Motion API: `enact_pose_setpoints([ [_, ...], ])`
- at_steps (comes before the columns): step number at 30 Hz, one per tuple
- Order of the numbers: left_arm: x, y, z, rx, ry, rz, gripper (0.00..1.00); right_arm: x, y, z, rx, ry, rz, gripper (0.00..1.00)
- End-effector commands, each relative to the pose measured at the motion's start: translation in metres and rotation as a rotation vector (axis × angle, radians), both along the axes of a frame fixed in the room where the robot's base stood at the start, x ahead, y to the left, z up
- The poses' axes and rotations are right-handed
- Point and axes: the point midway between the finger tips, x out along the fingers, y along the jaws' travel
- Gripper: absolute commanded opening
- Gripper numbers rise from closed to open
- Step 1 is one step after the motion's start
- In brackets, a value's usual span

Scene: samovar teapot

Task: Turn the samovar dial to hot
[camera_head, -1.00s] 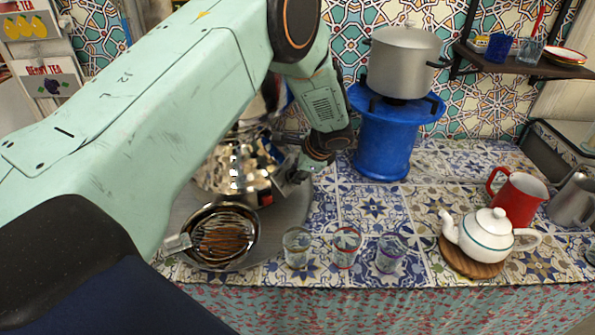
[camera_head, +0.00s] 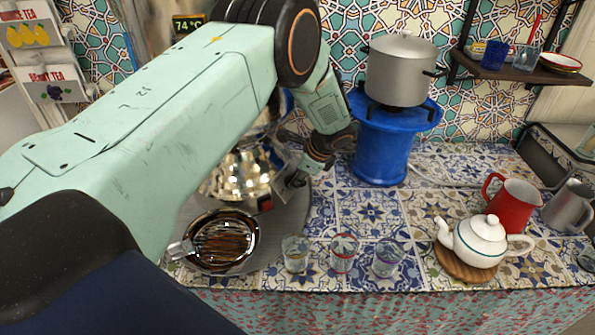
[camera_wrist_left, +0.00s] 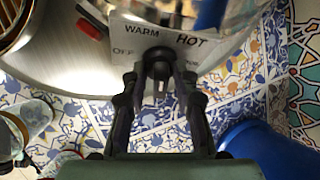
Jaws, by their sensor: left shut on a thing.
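The shiny metal samovar (camera_head: 240,175) stands on a round grey tray (camera_head: 290,222), partly hidden behind my left arm. Its front panel with the words OFF, WARM and HOT shows in the left wrist view (camera_wrist_left: 190,22). The dark round dial (camera_wrist_left: 158,57) sits below the words, between my left fingertips. My left gripper (camera_wrist_left: 160,80) is shut on the dial; in the head view the gripper (camera_head: 290,180) is at the samovar's right side. The dial's pointer is hidden, so its setting cannot be told. My right gripper is not in view.
A digital display (camera_head: 188,24) reads 74 °C. A strainer bowl (camera_head: 222,240) and three glasses (camera_head: 295,253) stand in front. A blue stand (camera_head: 383,150) bears a grey pot (camera_head: 400,68) at right. A white teapot (camera_head: 480,242) and red pitcher (camera_head: 512,205) stand further right.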

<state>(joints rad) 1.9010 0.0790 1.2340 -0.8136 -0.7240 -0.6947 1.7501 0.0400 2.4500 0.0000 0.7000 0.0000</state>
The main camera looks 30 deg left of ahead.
Motion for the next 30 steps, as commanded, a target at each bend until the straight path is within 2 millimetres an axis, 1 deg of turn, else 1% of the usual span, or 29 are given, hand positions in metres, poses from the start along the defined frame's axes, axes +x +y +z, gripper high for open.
enact_pose_setpoints([
  [1, 0.0, -0.001, 0.0, -0.007, 0.031, -0.024, 0.0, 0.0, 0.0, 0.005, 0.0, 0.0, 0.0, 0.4],
  [3, 0.001, -0.001, -0.001, -0.011, 0.083, -0.065, 0.0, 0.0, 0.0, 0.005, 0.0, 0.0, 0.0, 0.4],
  [8, 0.003, -0.001, -0.004, -0.022, 0.201, -0.159, 0.0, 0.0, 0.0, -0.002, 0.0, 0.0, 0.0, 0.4],
  [21, 0.006, -0.001, -0.007, -0.05, 0.487, -0.382, 0.0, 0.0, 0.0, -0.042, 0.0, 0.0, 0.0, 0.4],
  [30, 0.006, -0.001, -0.006, -0.061, 0.593, -0.464, 0.0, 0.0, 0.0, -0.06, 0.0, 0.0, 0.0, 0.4],
])
